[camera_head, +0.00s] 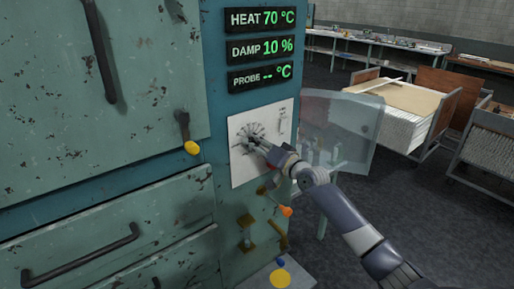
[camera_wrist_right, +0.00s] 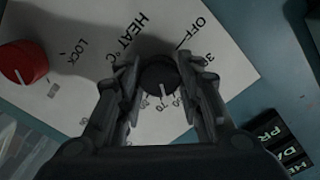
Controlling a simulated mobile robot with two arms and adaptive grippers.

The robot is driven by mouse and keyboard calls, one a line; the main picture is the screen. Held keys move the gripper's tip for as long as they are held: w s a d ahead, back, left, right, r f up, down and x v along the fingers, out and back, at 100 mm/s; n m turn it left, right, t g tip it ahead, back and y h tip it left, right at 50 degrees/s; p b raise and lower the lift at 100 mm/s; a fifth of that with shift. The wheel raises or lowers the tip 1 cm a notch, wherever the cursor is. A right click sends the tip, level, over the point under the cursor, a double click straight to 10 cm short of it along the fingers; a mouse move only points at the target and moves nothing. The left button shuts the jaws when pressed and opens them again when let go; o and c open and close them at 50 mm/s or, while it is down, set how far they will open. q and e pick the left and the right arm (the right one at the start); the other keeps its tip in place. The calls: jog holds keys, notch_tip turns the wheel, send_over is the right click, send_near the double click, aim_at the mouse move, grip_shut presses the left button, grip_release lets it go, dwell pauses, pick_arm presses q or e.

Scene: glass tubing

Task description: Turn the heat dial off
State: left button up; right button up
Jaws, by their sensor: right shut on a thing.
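The heat dial (camera_wrist_right: 158,74) is a round black knob on a white panel plate (camera_wrist_right: 95,105). In the right wrist view it sits between the two fingers of my right gripper (camera_wrist_right: 159,68), which is shut on its sides. The dial's white mark points toward the 70 on the scale; the word OFF is printed on the upper right of the plate. The HEAT display (camera_head: 262,19) reads 70 °C. My left gripper is not in view.
A red knob (camera_wrist_right: 22,62) marked LOCK is on the same plate. Below the plate are an orange-tipped lever (camera_head: 286,211) and brass fittings (camera_head: 246,232). A clear panel (camera_head: 345,125) stands right of the cabinet. Carts (camera_head: 405,105) stand farther back on open floor.

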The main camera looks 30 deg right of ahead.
jog(key=n+b, duration=0.2)
jog(key=n, duration=0.2)
jog(key=shift+f+n, duration=0.15)
jog(key=shift+n, duration=0.25)
jog(key=n+b, duration=0.1)
jog(key=n, duration=0.1)
jog(key=shift+n, duration=0.3)
jog(key=n, duration=0.2)
jog(key=shift+n, duration=0.4)
jog(key=n, duration=0.3)
jog(key=shift+n, duration=0.3)
jog(key=n, duration=0.3)
jog(key=shift+n, duration=0.3)
jog(key=n, duration=0.4)
jog(key=shift+n, duration=1.9)
